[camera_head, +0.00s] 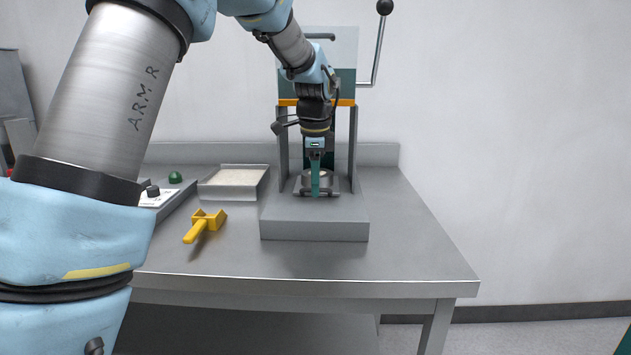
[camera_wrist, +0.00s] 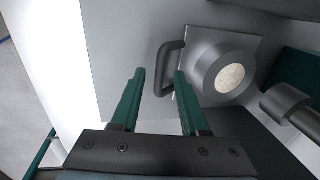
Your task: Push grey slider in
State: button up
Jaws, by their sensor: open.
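The grey slider (camera_wrist: 222,42) is a flat plate with a round cup holding pale material and a dark bar handle (camera_wrist: 165,62) on its near edge. In the head view, the slider (camera_head: 333,188) sits low in the press, partly hidden by my gripper. My gripper (camera_head: 316,192) points down in front of it. In the wrist view, my gripper (camera_wrist: 158,72) is open, and its two green fingers reach to the handle. Part of the handle lies between the fingertips; I cannot tell whether they touch it. Nothing else shows between the fingers.
The press (camera_head: 345,88) has a lever with a black knob (camera_head: 384,7) at upper right. Its grey base block (camera_head: 314,229) stands on the table (camera_head: 410,235). The table's right side is clear.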

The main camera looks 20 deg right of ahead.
notch_tip(320, 180, up, 11)
jog(key=s, duration=0.1)
jog(key=shift+s+a+f, duration=0.15)
jog(key=shift+s+a, duration=0.25)
